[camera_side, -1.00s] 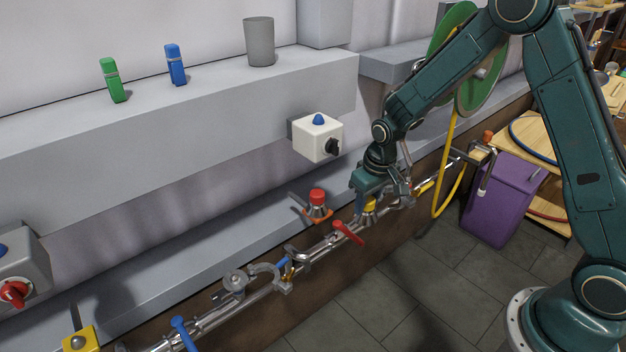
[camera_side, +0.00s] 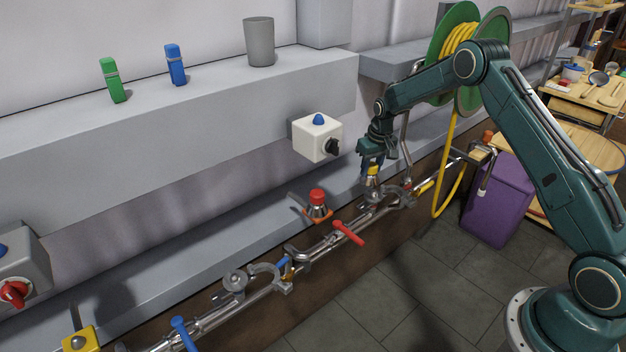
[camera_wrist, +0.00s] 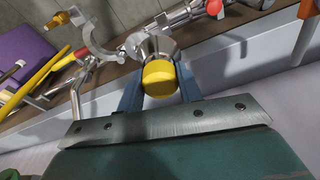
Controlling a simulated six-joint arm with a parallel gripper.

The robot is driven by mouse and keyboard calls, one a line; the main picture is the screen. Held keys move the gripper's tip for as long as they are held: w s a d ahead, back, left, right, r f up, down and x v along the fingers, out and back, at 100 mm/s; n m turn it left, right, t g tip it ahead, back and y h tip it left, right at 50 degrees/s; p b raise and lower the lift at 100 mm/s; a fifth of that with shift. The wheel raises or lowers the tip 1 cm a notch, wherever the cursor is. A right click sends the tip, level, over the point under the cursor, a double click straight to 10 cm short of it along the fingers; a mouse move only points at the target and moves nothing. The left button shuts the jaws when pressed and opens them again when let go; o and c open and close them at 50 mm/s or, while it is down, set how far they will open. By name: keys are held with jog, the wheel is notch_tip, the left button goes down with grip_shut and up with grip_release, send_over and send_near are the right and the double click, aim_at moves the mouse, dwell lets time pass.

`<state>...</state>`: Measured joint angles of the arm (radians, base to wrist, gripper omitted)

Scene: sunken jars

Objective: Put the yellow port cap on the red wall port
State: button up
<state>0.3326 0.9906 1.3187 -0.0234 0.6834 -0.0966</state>
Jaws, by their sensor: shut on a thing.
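The yellow port cap (camera_side: 373,170) has a yellow top with a metal flared part below it. It also shows in the wrist view (camera_wrist: 160,78). My gripper (camera_side: 371,163) is shut on its yellow top, one blue finger on each side, and holds it above the pipe run, right of the red-topped fitting. In the wrist view, my gripper (camera_wrist: 160,88) shows the same hold. The red-topped fitting (camera_side: 317,197) has a metal skirt and an orange-red base on the low ledge. I cannot tell whether it is the red wall port.
Pipes with a red lever (camera_side: 348,233) and clamps run along the ledge front. A white switch box (camera_side: 312,142) juts out at upper left of my gripper. A hose reel (camera_side: 440,55), yellow hose and purple bin (camera_side: 497,200) stand right. The floor in front is clear.

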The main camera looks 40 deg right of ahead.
aim_at(376, 175)
jog(key=d, duration=0.1)
jog(key=w+d, duration=0.1)
jog(key=d, duration=0.1)
jog(key=d+f, duration=0.1)
jog(key=shift+w+d+f, duration=0.1)
jog(key=shift+w+d, duration=0.05)
jog(key=shift+d, duration=0.25)
jog(key=shift+f, duration=0.1)
jog(key=shift+f, duration=2.35)
jog(key=shift+f, duration=0.15)
jog(key=shift+f, duration=0.6)
jog(key=shift+f, duration=0.3)
